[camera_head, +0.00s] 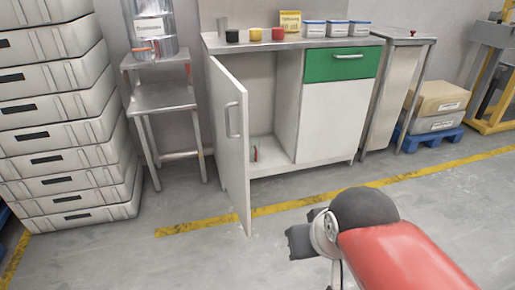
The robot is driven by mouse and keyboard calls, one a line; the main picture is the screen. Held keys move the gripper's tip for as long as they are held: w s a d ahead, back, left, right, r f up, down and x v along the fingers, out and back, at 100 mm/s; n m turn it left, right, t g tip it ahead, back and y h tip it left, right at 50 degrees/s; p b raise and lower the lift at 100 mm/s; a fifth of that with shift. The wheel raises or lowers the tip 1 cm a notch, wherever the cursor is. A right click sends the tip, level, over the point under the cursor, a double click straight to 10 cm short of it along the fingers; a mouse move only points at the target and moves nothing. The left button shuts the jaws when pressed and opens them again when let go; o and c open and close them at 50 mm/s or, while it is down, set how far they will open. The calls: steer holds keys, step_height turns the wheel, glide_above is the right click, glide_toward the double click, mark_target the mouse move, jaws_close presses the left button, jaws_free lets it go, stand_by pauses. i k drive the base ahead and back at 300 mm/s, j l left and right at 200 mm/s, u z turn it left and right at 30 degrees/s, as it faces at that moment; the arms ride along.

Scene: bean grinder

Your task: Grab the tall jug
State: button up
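I cannot pick out a tall jug with certainty. A small upright grey cylinder (222,27) stands at the left end of the counter. Inside the cabinet, a small reddish, upright item (256,153) shows at the bottom, mostly hidden by the open door. My arm reaches in from the lower right. A dark blocky part at its end, which looks like my gripper (300,242), is over the floor in front of the cabinet, apart from everything. Its fingers cannot be made out.
The white cabinet door (230,135) stands open towards me. The counter (290,41) holds black, yellow and red pots and several labelled boxes. Stacked grey crates (60,130) stand left, beside a steel stand (165,97) with a large metal container (153,46). The floor ahead is clear.

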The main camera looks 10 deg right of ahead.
mark_target(253, 143)
steer(key=l+u, duration=0.2)
steer(key=l, duration=0.8)
steer(key=i+u, duration=0.2)
steer(key=u, duration=0.2)
steer(key=i+l+u, duration=0.15)
steer(key=u, duration=0.25)
steer(key=i+l+u, duration=0.15)
steer(key=u, duration=0.3)
steer(key=i+l, duration=0.2)
steer(key=l, duration=0.15)
steer(key=i+l+u, duration=0.1)
steer(key=l, duration=0.25)
steer(key=i+l+u, duration=0.1)
steer(key=i+l, duration=0.3)
steer(key=l, duration=0.35)
steer(key=i+l+u, duration=0.1)
steer(key=l, duration=0.25)
steer(key=i+l, duration=0.2)
steer(key=l, duration=0.2)
steer(key=i+l+u, duration=0.1)
steer(key=l, duration=0.25)
